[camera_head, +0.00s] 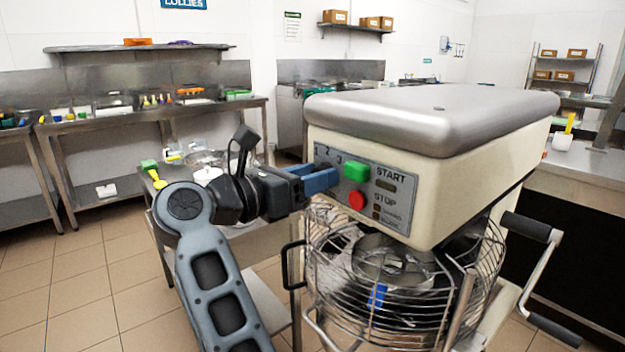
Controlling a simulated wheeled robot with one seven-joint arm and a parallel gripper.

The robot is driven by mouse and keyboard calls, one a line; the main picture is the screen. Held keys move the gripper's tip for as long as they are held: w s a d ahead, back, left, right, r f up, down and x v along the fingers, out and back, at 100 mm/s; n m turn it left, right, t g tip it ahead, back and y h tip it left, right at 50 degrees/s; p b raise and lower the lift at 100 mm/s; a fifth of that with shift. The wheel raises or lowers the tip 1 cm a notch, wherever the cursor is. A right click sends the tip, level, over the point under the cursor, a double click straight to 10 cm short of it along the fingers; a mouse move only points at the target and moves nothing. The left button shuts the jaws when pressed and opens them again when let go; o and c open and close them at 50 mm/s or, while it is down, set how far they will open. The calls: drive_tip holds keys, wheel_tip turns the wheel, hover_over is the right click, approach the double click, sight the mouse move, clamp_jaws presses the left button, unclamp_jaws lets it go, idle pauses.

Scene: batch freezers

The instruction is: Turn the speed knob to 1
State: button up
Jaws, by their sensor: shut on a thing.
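The cream mixer (455,165) with a silver top stands at the centre right. Its front panel (392,182) carries a green START button (356,169), a red STOP button (357,200) and the speed marks 1, 2 and 3 (327,153) at the left end. My gripper (328,178) reaches in from the left with its blue fingers at the panel just below these marks. It is shut on the speed knob, which the fingers mostly hide. I cannot tell which number the knob points to.
A wire guard (375,295) surrounds the bowl below the mixer head, close under my gripper. A dark-gripped lever (545,250) sticks out at the mixer's right. A low steel table with bowls (205,160) stands behind my arm. Tiled floor (85,285) is clear at the left.

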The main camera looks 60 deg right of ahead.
drive_tip(key=n, duration=0.8)
drive_tip(key=n+b, duration=0.1)
drive_tip(key=n, duration=0.7)
drive_tip(key=shift+w+f+n, duration=0.1)
drive_tip(key=shift+w+n, duration=0.1)
drive_tip(key=shift+n, duration=0.1)
idle(0.4)
drive_tip(key=o, duration=0.9)
drive_tip(key=shift+c, duration=0.2)
drive_tip(key=shift+a+f, duration=0.1)
drive_tip(key=b+v, duration=0.1)
drive_tip(key=v, duration=0.6)
drive_tip(key=shift+a+b, duration=0.3)
drive_tip(key=shift+b, duration=0.1)
